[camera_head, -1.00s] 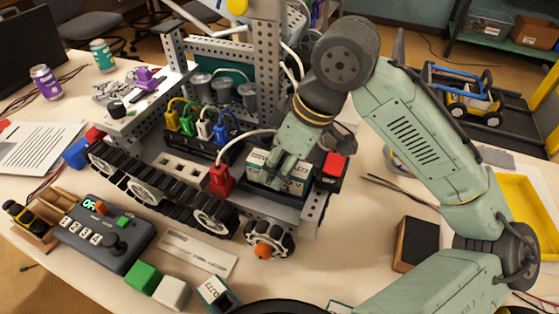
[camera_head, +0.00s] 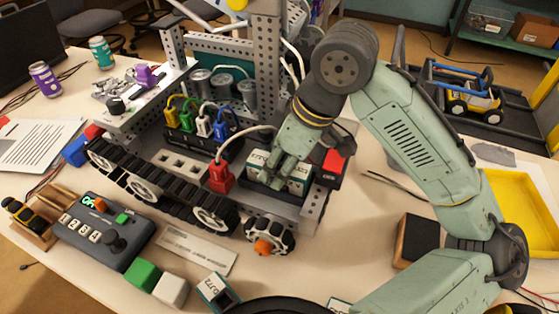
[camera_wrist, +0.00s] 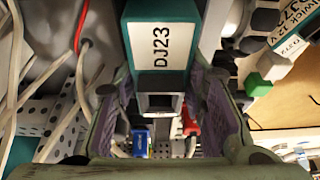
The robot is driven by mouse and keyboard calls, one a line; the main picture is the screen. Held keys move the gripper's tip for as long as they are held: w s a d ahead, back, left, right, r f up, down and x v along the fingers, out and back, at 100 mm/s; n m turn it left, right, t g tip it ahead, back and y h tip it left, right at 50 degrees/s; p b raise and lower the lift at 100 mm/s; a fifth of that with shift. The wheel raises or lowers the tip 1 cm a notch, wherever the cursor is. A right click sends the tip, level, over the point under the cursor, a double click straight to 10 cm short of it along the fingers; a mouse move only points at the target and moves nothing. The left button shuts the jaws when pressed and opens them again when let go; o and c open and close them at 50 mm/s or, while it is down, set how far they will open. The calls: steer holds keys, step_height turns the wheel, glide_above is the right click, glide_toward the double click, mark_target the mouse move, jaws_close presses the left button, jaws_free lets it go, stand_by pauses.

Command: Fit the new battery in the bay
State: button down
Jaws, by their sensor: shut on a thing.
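A white and teal battery (camera_head: 292,183) is between the fingers of my gripper (camera_head: 285,160), at the black bay (camera_head: 262,187) on the near right end of the tracked robot. My gripper is shut on it from above. The head view does not show clearly how deep it sits. A second battery (camera_head: 218,291), labelled DJ72, lies on the table at the front.
A red plug (camera_head: 220,176) on a white cable stands just left of the bay, and a red switch (camera_head: 333,162) is at its right. A grey control box (camera_head: 105,232), green block (camera_head: 143,275) and white block (camera_head: 171,291) lie in front. A yellow tray (camera_head: 520,215) is at right.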

steer(key=shift+s+f, duration=0.2)
steer(key=shift+f, duration=0.2)
stand_by(0.6)
steer(key=c, duration=0.9)
jaws_free()
steer(key=shift+c, duration=0.2)
steer(key=shift+w, duration=0.1)
steer(key=shift+r, duration=0.1)
steer(key=shift+r+p, duration=3.3)
steer(key=shift+r, duration=0.25)
steer(key=shift+f, duration=0.1)
